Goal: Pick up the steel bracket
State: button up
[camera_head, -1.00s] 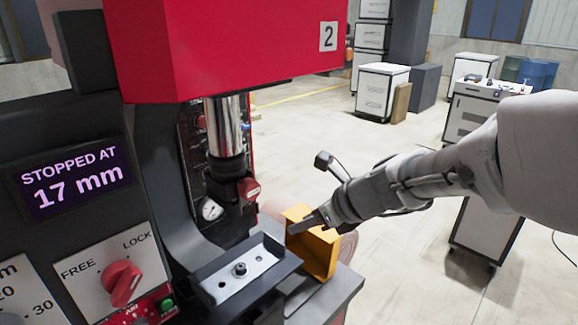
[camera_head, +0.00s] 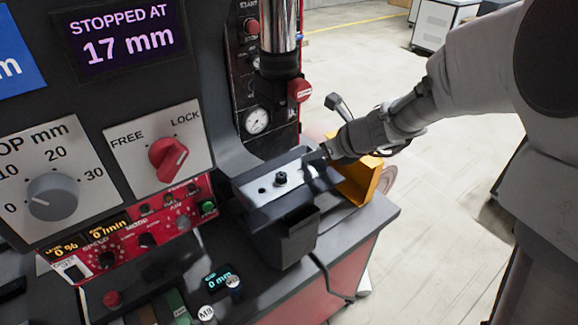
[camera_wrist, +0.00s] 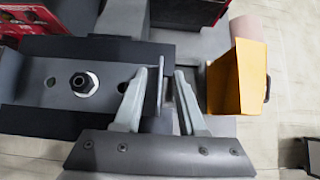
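The steel bracket (camera_head: 262,187) is a pale flat plate with holes, lying on the dark block (camera_head: 252,211) under the press ram. A dark bolt or nut (camera_head: 281,179) stands up through one hole. In the wrist view the bracket's flat part (camera_wrist: 110,90) is at left, and a thin upright flange (camera_wrist: 161,82) rises at its right end. My gripper (camera_wrist: 168,76) is open, with one finger on each side of this flange. The left finger is very close to the flange; contact cannot be told. In the head view my gripper (camera_head: 318,158) is at the bracket's right end.
A yellow bin (camera_head: 360,182) stands just right of the block; it also shows in the wrist view (camera_wrist: 238,80). The press ram (camera_head: 278,40) hangs above and behind the bracket. The control panel (camera_head: 120,235) is at left. Open floor lies to the right.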

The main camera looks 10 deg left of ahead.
grip_shut()
jog(key=shift+r, duration=0.1)
dwell(1.3)
